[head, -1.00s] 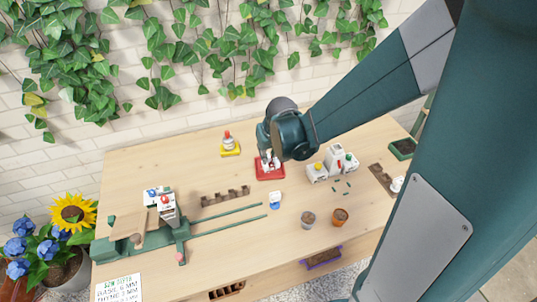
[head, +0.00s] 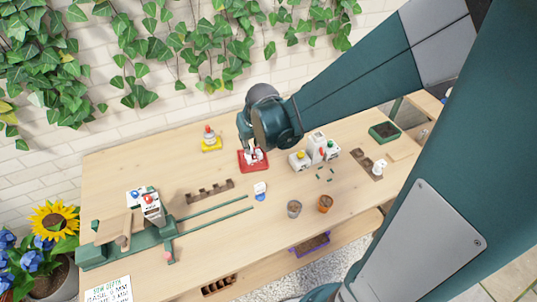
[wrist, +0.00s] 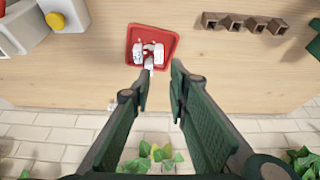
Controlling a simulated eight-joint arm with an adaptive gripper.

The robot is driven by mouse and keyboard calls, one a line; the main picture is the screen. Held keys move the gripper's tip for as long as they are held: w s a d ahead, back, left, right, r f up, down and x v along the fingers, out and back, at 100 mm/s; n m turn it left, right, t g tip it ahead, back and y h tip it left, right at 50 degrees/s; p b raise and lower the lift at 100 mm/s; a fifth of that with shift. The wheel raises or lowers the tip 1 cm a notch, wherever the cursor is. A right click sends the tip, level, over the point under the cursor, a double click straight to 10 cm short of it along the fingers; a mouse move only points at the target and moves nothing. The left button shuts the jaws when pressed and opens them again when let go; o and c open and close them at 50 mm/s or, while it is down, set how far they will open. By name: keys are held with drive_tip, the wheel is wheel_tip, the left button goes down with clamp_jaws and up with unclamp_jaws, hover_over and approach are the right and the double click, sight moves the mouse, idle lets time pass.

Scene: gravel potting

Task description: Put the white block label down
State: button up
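A red tray (head: 243,165) stands on the bench below my gripper (head: 249,150), with small white pieces (head: 254,155) in it. In the wrist view the red tray (wrist: 172,40) holds white pieces (wrist: 137,53) with red marks; which one is the white block label I cannot tell. A narrow pale piece (wrist: 149,63) shows beside my left fingertip. My gripper (wrist: 162,66) points at the tray's near edge. Its fingers are apart with a clear gap between them, and nothing spans that gap.
A yellow tray (head: 212,149) stands behind left. White containers (head: 317,147) stand right of the red tray. A green slide fixture (head: 150,240) is at left.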

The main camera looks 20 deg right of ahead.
drive_tip(key=s+a+r+t, duration=0.1)
drive_tip(key=s+r, duration=0.6)
drive_tip(key=s, duration=0.3)
drive_tip(key=s+a+r+t, duration=0.1)
drive_tip(key=s+r, duration=0.7)
drive_tip(key=s, duration=0.2)
drive_tip(key=shift+s+r, duration=0.2)
drive_tip(key=shift+s, duration=0.15)
idle(0.9)
